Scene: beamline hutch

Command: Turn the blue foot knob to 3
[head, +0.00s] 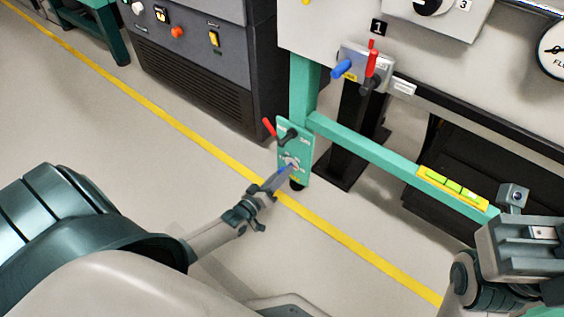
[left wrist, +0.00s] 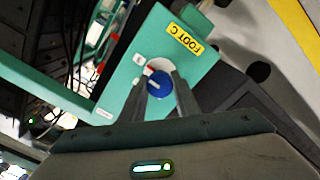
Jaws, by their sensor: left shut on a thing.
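The blue foot knob (left wrist: 160,85) sits on a pale round dial with a red mark, on a teal panel (left wrist: 185,65) with a yellow "FOOT C" label, seen upside down. My left gripper (left wrist: 161,80) has one finger on each side of the knob and is shut on it. In the head view the left gripper (head: 285,172) reaches the lower part of the teal panel (head: 295,130), where its fingers mostly hide the knob. The dial numbers are too small to read. My right gripper (head: 530,240) is at the lower right; its fingers cannot be made out.
A red-handled lever (head: 269,127) is on the same panel, above the dial. Red and blue handles (head: 371,62) stand on a grey block behind. A teal beam (head: 385,160) runs right, carrying a yellow-green level (head: 452,188). Floor at the left is clear.

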